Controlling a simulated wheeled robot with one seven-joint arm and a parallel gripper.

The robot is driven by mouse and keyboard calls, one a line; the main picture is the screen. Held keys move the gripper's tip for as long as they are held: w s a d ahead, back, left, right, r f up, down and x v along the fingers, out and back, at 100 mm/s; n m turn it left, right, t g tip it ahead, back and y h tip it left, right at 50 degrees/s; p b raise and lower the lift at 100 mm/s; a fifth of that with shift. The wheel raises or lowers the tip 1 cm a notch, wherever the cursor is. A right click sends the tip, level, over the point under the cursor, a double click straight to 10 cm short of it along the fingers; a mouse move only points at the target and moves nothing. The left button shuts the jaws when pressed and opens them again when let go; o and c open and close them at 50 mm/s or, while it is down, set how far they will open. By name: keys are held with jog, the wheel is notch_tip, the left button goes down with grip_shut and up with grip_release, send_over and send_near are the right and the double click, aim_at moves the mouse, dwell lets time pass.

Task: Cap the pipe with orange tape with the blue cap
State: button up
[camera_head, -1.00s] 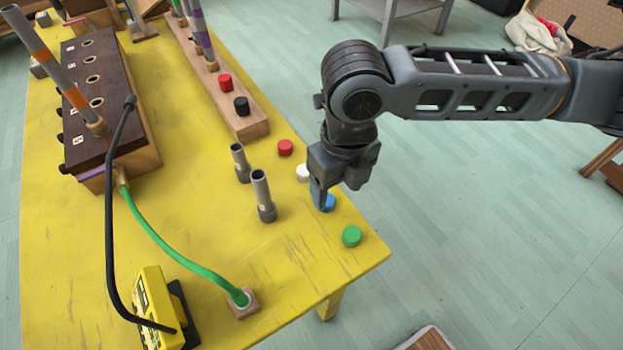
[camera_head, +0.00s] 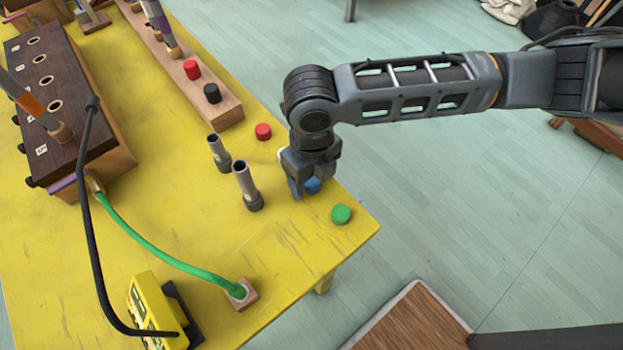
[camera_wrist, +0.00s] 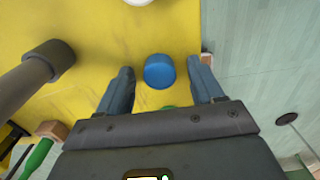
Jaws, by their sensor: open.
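The blue cap (camera_head: 312,185) sits on the yellow table near its right edge. In the wrist view the blue cap (camera_wrist: 159,71) lies just ahead of and between my two fingertips. My gripper (camera_head: 304,190) is open, pointing down at the cap, and partly hides it in the head view. Between the fingers (camera_wrist: 161,84) nothing is held. The pipe with orange tape (camera_head: 28,100) stands tilted in the dark wooden box at the left; its top is cut off by the picture edge.
A green cap (camera_head: 341,214) and a red cap (camera_head: 263,131) lie near my gripper. Two grey pipes (camera_head: 246,186) (camera_head: 219,153) stand to its left. A wooden rail (camera_head: 222,106) holds red and black caps. A green hose (camera_head: 160,245) and black cable (camera_head: 92,230) cross the left side.

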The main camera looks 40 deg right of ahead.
jog(key=c, duration=1.1)
jog(key=shift+r, duration=0.15)
